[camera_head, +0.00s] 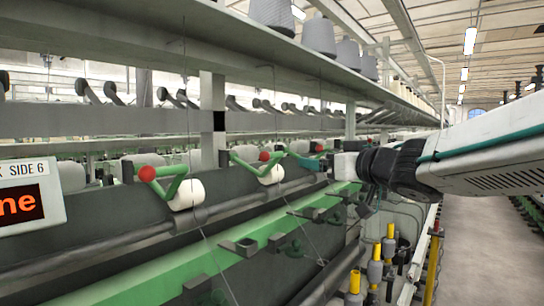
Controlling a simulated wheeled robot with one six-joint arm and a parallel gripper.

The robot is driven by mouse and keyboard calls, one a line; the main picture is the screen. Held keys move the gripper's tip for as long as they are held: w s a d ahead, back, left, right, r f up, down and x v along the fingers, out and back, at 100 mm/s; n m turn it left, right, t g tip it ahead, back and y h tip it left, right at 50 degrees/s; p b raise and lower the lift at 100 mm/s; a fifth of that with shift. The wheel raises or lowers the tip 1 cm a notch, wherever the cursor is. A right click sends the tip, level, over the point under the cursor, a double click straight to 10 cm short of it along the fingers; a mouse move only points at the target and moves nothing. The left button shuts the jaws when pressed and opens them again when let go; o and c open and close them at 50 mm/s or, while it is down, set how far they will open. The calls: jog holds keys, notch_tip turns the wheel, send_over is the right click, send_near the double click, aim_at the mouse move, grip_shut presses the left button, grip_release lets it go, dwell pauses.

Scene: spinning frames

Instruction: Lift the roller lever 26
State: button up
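Green roller levers with red ball knobs stand in a row along the spinning frame. The nearest lever (173,183) has its knob at the left and a white roller (187,194) beside it. A second lever (245,165) with a white roller (271,175) is farther along. A third red knob (316,147) shows farther right, just above my gripper (314,163). My arm reaches in from the right, with its dark wrist left of the aisle. The finger opening is too small to make out, and whether it touches the third lever is unclear. No lever number is readable.
A sign (28,194) reading "SIDE 6" is at the left edge. A green rail (250,242) with dark brackets runs below the levers. Grey cones (318,37) stand on the upper shelf. Yellow-topped bobbins (375,270) stand low at centre right. The aisle floor (480,230) is clear.

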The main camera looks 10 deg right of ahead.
aim_at(276, 155)
jog(key=w+a+n+g+y, duration=0.1)
jog(key=a+y, duration=0.1)
jog(key=a, duration=0.1)
jog(key=w+a+n+g+y, duration=0.1)
jog(key=w+a, duration=0.1)
jog(key=a, duration=0.2)
jog(key=w+a+n+g+y, duration=0.1)
jog(key=a+y, duration=0.1)
jog(key=a, duration=0.2)
jog(key=shift+w+a+r+n+y, duration=0.2)
jog(key=shift+w+r+n+y, duration=0.1)
jog(key=shift+r+n, duration=0.1)
